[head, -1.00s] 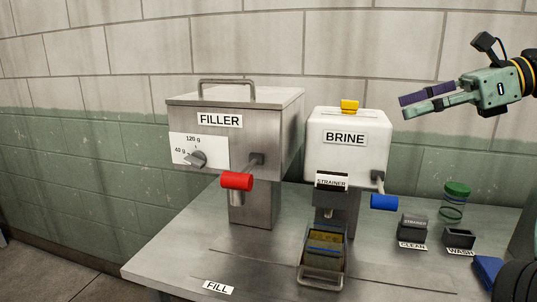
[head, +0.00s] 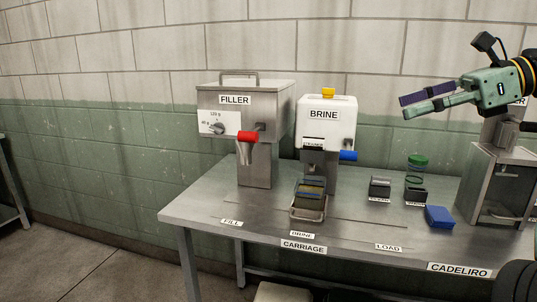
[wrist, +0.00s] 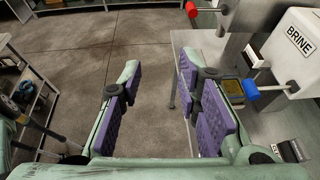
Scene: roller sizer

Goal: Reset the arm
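My gripper (head: 428,99) is raised in the air at the upper right of the head view, above and in front of the table, pointing left. In the wrist view my gripper (wrist: 160,100) shows two purple-padded fingers standing wide apart. Only floor and the table's side show between them, and nothing is held. Part of my arm is cut off at the right edge of the head view.
Floor is clear at left.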

